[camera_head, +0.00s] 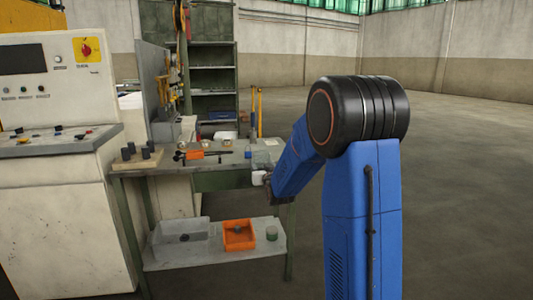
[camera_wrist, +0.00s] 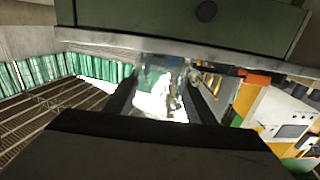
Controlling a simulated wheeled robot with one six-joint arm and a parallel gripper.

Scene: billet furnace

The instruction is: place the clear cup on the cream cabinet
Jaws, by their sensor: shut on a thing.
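My gripper (camera_wrist: 163,100) is shut on the clear cup (camera_wrist: 158,82), which sits between its two dark fingers in the wrist view. In the head view my gripper (camera_head: 262,177) is at the right end of the workbench, partly hidden by my blue arm. The cup is hard to make out there, and I cannot tell whether it touches the bench. The cream cabinet (camera_head: 55,210) stands at the left of the head view, with a sloping control panel on it. It also shows tilted at the right of the wrist view (camera_wrist: 272,108).
The green workbench (camera_head: 215,172) holds dark cylinders on a board (camera_head: 138,160), an orange block (camera_head: 195,154) and tools. Its lower shelf (camera_head: 215,251) holds a grey bin (camera_head: 180,238) and an orange bin (camera_head: 239,235). Green shelving (camera_head: 212,80) stands behind. The floor at right is clear.

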